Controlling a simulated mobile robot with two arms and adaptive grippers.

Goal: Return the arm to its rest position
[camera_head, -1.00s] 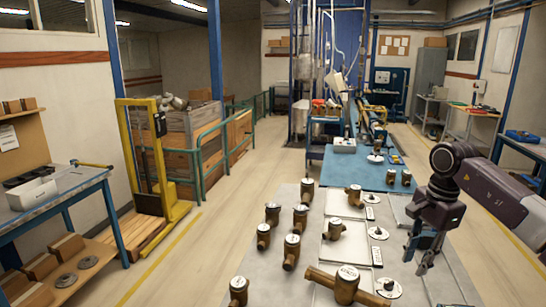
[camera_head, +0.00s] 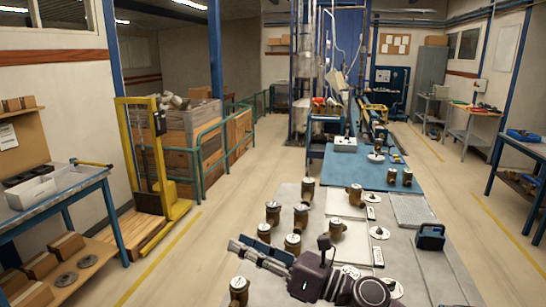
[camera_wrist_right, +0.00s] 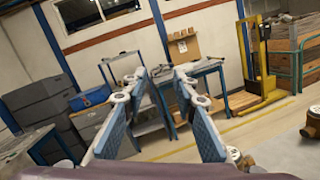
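My right arm comes in from the lower right and lies across the near end of the grey bench (camera_head: 455,290). My right gripper (camera_head: 246,248) points left above the brass meters, with nothing between its fingers. In the right wrist view, the two blue-padded fingers of the gripper (camera_wrist_right: 160,80) stand apart with only room background between them. My left arm and gripper are out of the head view.
Several brass meters (camera_head: 273,212) stand on the bench; the arm hides part of the near ones. A dark blue block with a handle (camera_head: 430,237) sits at the bench's right side. A blue mat (camera_head: 365,178) lies farther back. A yellow stacker (camera_head: 150,160) stands left.

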